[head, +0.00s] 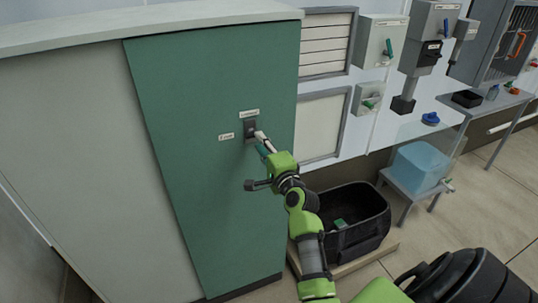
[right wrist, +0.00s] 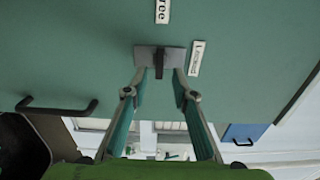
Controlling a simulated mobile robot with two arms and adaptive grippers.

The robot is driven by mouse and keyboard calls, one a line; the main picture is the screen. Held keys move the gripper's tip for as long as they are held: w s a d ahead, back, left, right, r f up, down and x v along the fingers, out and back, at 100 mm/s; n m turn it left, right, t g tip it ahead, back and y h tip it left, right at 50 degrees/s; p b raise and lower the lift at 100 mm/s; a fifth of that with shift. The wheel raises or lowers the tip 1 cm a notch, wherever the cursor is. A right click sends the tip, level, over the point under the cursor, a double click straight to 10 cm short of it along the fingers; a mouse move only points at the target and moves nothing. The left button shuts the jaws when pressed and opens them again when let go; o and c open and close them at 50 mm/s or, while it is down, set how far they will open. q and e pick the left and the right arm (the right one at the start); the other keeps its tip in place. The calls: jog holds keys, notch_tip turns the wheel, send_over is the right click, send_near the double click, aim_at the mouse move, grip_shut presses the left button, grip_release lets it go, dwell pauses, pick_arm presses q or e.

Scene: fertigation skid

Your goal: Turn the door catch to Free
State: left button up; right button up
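The door catch (head: 250,129) is a small grey plate with a dark lever on the green door (head: 185,200). One label sits above it and another to its left in the head view. In the right wrist view the catch (right wrist: 158,60) shows close up, with "Free" (right wrist: 163,11) above it and a second label (right wrist: 196,58), hard to read, to its right. My right gripper (right wrist: 159,74) is open, its fingertips at either side of the lever and over the plate's ends; contact is not clear. Which label the lever points to is unclear. My left gripper is not in view.
Wall boxes and a stand with a light-blue container (head: 418,167) are further right. A dark handle (right wrist: 57,107) shows in the wrist view.

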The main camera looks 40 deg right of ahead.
jog(key=v, duration=0.7)
jog(key=shift+s, duration=0.4)
jog(key=shift+r, duration=0.1)
jog(key=a+f+n+g+y+b, duration=0.1)
jog(key=a+f+n+g+y, duration=0.2)
jog(key=f, duration=0.9)
jog(key=a+f+n+g, duration=0.15)
jog(key=a+f, duration=0.25)
jog(key=f, duration=0.7)
jog(key=s+a+f+n+g+y+b, duration=0.15)
jog(key=s+a+f+n, duration=0.3)
jog(key=f, duration=0.65)
jog(key=s+a+f+n+g, duration=0.25)
jog(key=s+f, duration=0.35)
jog(key=f, duration=0.5)
jog(key=s+a+f+n+g+b, duration=0.1)
jog(key=s+a+f+n+g, duration=0.15)
jog(key=s+f, duration=0.65)
jog(key=s+a+f+n+g, duration=0.2)
jog(key=s+f+n, duration=0.2)
jog(key=s+f, duration=0.45)
jog(key=s+f+n+g, duration=0.1)
jog(key=s+f+n, duration=0.1)
jog(key=s, duration=0.8)
jog(key=s+d+f+n+g, duration=0.1)
jog(key=s+f+n+g, duration=0.1)
jog(key=s, duration=0.9)
jog(key=shift+d+f+n+b, duration=0.2)
jog(key=shift+f+n+b, duration=0.25)
jog(key=shift+n, duration=0.25)
